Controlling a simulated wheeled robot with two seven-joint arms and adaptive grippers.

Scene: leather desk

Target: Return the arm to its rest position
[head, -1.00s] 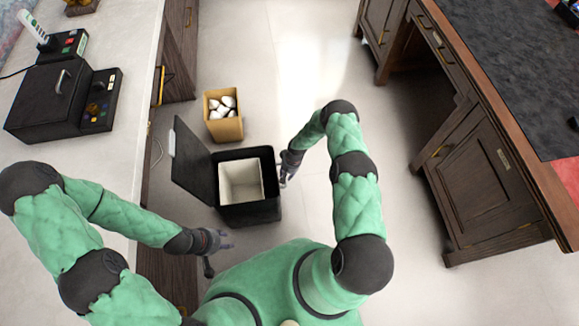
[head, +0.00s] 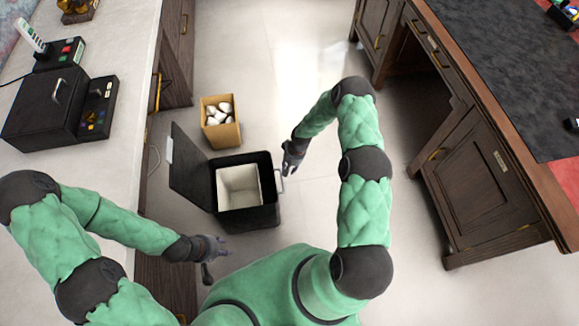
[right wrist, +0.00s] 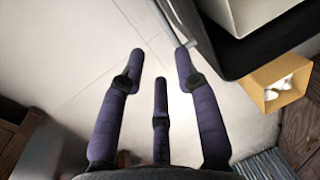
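My right arm reaches forward and bends down. Its gripper (head: 291,162) is beside the upper right corner of the black bin (head: 250,217), apart from the bin's handle. In the right wrist view its purple fingers (right wrist: 160,68) are spread with nothing between them. My left arm comes in from the left. Its gripper (head: 217,256) is low in the picture, below the bin, with its fingers apart and no object visible in them.
The bin's lid (head: 187,168) stands open on the left, and a pale liner is inside. A cardboard box (head: 222,137) of white items stands behind it. A pale counter (head: 115,55) is at left, a dark desk (head: 500,60) at right. Floor between bin and desk is clear.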

